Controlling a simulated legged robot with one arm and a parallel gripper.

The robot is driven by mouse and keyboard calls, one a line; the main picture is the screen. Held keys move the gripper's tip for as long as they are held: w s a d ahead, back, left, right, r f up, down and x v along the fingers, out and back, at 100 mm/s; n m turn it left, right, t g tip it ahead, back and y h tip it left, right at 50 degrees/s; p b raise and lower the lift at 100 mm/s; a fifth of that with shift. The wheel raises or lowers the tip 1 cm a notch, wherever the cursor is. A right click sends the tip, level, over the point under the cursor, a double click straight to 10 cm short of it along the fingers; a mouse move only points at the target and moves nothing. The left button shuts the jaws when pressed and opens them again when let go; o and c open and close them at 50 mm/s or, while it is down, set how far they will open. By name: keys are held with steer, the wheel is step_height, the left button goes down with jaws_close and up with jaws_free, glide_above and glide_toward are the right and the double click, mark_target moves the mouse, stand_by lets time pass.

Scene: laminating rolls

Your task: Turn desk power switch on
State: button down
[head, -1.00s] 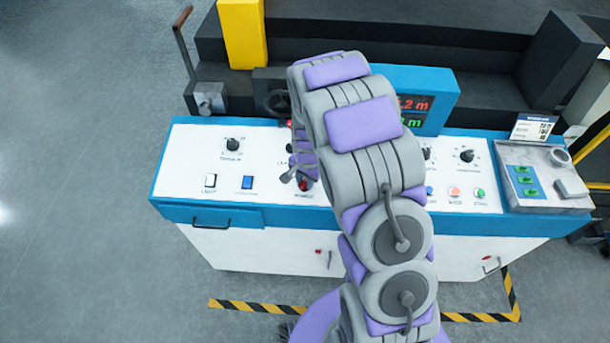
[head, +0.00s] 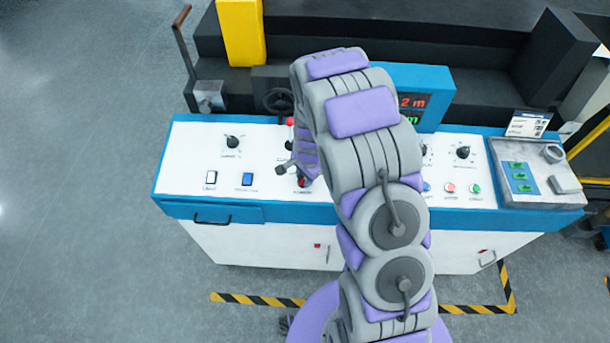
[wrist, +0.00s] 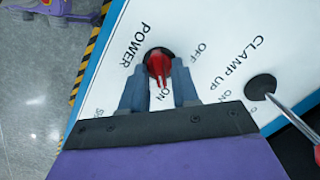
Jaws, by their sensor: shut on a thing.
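The red power switch (wrist: 158,65) is a knob on a round black base, with the words POWER, OFF and ON around it in the wrist view. Its narrow red grip reaches toward the ON mark. My gripper (wrist: 160,82) has one grey finger on each side of the knob and is shut on it. In the head view the red switch (head: 303,182) shows on the white desk top (head: 190,155), partly hidden by my gripper (head: 290,172) and arm.
A clamp up switch (wrist: 261,86) with a metal lever is right of the fingers in the wrist view. A handwheel (head: 278,101) stands behind.

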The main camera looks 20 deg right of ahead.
steer(key=c, duration=1.2)
jaws_free()
steer(key=shift+a, duration=0.1)
steer(key=r, duration=0.5)
steer(key=s+r, duration=0.1)
steer(key=r, duration=0.5)
steer(key=d+r+p, duration=0.1)
steer(key=r, duration=0.5)
steer(key=shift+s, duration=0.35)
